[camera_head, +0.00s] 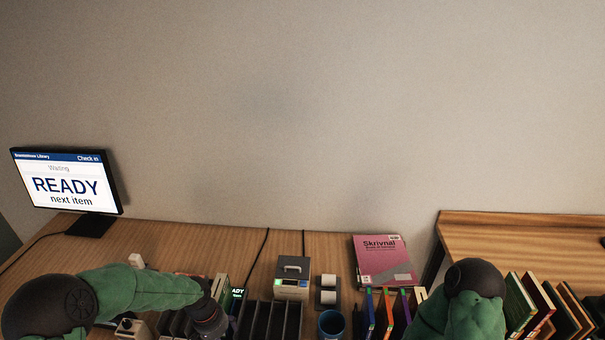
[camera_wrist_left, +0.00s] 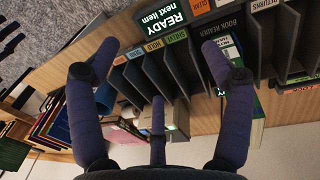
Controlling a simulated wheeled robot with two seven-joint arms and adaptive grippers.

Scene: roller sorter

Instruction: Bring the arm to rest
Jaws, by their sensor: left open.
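My left arm (camera_head: 140,290) comes in from the left over the desk, bent, with its wrist low near the bottom edge. In the left wrist view my left gripper (camera_wrist_left: 158,48) is open, its dark fingers spread wide with nothing between them. Behind the fingers is a dark slotted rack (camera_wrist_left: 160,75) with labelled slots, apart from the fingers as far as I can tell. My right arm (camera_head: 462,310) shows at the lower right of the head view; its gripper is out of the picture.
A monitor (camera_head: 65,183) reading READY stands at the back left of the desk (camera_head: 215,240). A pink book (camera_head: 383,258), a blue cup (camera_head: 331,324) and a small grey device (camera_head: 292,276) stand near the middle. Several upright books (camera_head: 540,300) are at the right.

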